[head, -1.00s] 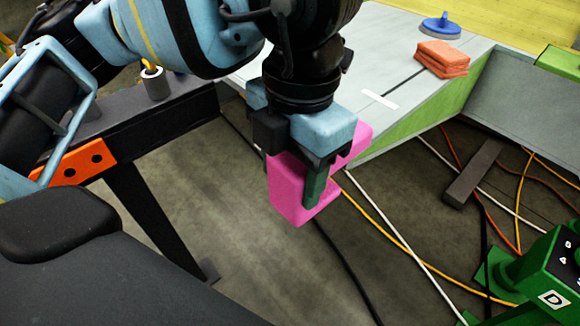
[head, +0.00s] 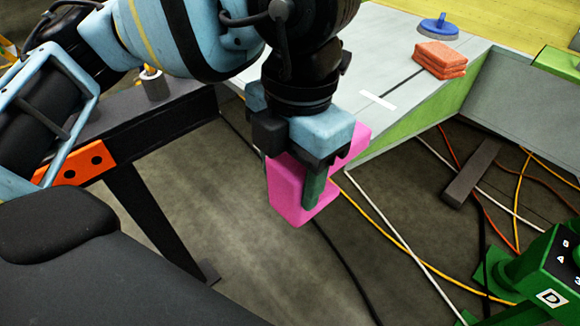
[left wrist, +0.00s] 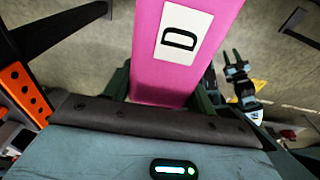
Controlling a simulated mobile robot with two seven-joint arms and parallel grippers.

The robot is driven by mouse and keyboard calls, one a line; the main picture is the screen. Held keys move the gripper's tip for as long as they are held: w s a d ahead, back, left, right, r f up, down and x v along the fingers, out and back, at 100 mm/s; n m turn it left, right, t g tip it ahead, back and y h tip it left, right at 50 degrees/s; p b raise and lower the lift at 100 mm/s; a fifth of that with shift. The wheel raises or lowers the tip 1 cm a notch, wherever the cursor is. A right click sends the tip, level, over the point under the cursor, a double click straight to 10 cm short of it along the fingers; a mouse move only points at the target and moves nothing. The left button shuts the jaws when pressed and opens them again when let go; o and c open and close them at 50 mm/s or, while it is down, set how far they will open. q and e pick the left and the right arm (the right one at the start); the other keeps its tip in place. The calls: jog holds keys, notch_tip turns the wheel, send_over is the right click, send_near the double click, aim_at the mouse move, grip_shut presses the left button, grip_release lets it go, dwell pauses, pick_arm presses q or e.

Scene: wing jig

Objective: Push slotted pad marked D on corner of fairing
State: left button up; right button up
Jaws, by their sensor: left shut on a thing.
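The pink slotted pad (head: 288,195) is held in my left gripper (head: 312,175), which is shut on it. In the left wrist view the pink pad (left wrist: 155,75) shows a white label with a black D, between the dark green fingers. The fairing, a pale grey panel with a green side (head: 420,117), lies behind and to the right. Its near corner is close to the pad. My gripper hides part of this area, and I cannot tell whether pad and corner touch. A small blue and black gripper, apparently my right one (left wrist: 238,72), shows in the wrist view; its jaws are unclear.
An orange stack of pads (head: 440,58) and a blue-handled disc (head: 438,27) rest on the panel. A green stand with a D label (head: 552,275) is at lower right. A dark beam frame (head: 150,205) stands left. Cables cross the floor.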

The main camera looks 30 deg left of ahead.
pick_arm(q)
jog(key=shift+w+d+f, duration=0.1)
jog(key=shift+w+d, duration=0.1)
jog(key=shift+w, duration=0.35)
jog(key=shift+w+d, duration=0.2)
jog(key=shift+w, duration=0.35)
jog(key=shift+w+d+f+b, duration=0.1)
jog(key=shift+w+d+b, duration=0.2)
jog(key=shift+w, duration=0.7)
jog(key=shift+w+d+b, duration=0.1)
jog(key=shift+w+d, duration=0.3)
jog(key=shift+w, duration=0.6)
jog(key=o, duration=1.1)
jog(key=shift+w+d, duration=0.1)
jog(key=shift+w, duration=0.05)
jog(key=shift+o, duration=0.2)
jog(key=r, duration=0.7)
jog(key=shift+w+d+r, duration=0.1)
jog(key=shift+w+r, duration=0.15)
jog(key=shift+r, duration=0.1)
